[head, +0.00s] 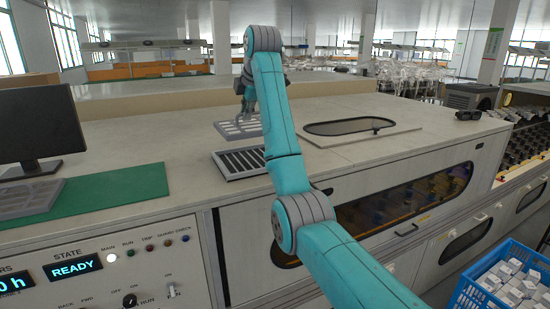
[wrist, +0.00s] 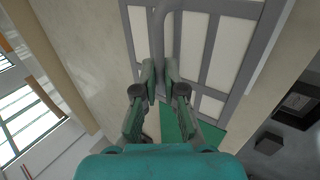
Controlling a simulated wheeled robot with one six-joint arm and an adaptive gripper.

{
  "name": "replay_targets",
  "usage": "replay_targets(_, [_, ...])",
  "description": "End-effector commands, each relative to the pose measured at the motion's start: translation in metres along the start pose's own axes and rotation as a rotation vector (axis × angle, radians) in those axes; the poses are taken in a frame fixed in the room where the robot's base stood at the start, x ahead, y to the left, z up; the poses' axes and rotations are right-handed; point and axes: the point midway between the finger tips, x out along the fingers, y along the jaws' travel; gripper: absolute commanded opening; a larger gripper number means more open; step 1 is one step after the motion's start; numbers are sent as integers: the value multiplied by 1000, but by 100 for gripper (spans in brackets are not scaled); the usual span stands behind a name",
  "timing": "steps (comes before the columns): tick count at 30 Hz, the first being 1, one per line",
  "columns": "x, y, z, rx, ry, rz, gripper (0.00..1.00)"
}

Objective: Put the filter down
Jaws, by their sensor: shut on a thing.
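The filter (head: 236,128) is a light grey grid frame, held above the worktop just behind a dark slatted vent. In the wrist view its frame (wrist: 208,50) fills the upper right, with a grey bar handle (wrist: 163,28) between my fingers. My gripper (wrist: 160,78) is shut on this handle. In the head view my gripper (head: 246,100) is partly hidden by my own arm. The slatted vent (head: 228,174) is set in the worktop with a pale rim, its right end hidden by my arm.
A green mat (head: 135,184) lies left of the vent, with a grey flat panel (head: 30,198) and a monitor (head: 38,125) beyond its left part. A dark oval window (head: 345,126) is set in the worktop at right. Bare worktop (head: 140,115) lies behind the mat.

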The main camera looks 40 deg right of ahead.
Motion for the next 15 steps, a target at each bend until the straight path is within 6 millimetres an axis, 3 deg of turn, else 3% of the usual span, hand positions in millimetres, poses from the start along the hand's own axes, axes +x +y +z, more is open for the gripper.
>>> replay_targets(9, [39,-26,0,-4,3,-1,0])
replay_targets(15, [52,-35,0,-3,2,0,0])
